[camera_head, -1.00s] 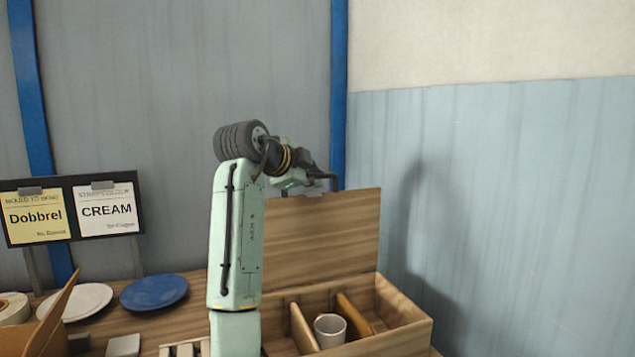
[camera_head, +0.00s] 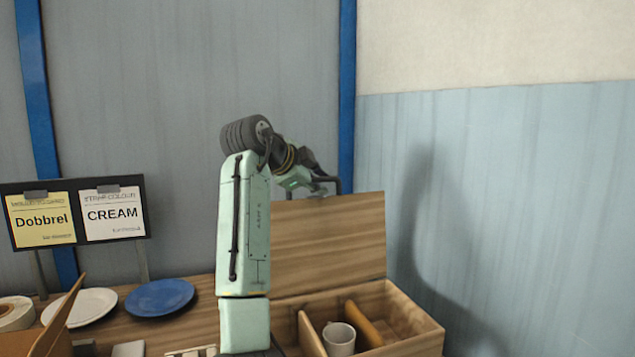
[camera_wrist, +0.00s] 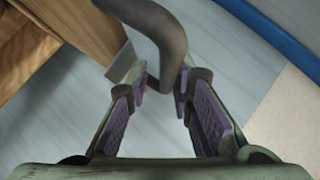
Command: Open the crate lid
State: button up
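The wooden crate (camera_head: 417,341) stands on the table at the lower right. Its lid (camera_head: 335,240) is raised and stands about upright along the back edge. A dark arched handle (camera_head: 337,184) is at the lid's top edge; in the wrist view the curved handle (camera_wrist: 168,35) reaches down between the fingertips. My gripper (camera_head: 318,185) is at the lid's top edge. In the wrist view my gripper (camera_wrist: 164,84) has its purple-padded fingers apart, with the handle close to the right fingertip and a small gap at the left. Firm contact cannot be made out.
Inside the crate, a white mug (camera_head: 339,338) stands between wooden dividers (camera_head: 364,322). A blue plate (camera_head: 160,297) and a white plate (camera_head: 85,305) lie on the table at left, before a sign board (camera_head: 80,213). A wall is close on the right.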

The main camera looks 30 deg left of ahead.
jog(key=shift+o, duration=0.9)
jog(key=shift+r, duration=0.1)
jog(key=v, duration=1.2)
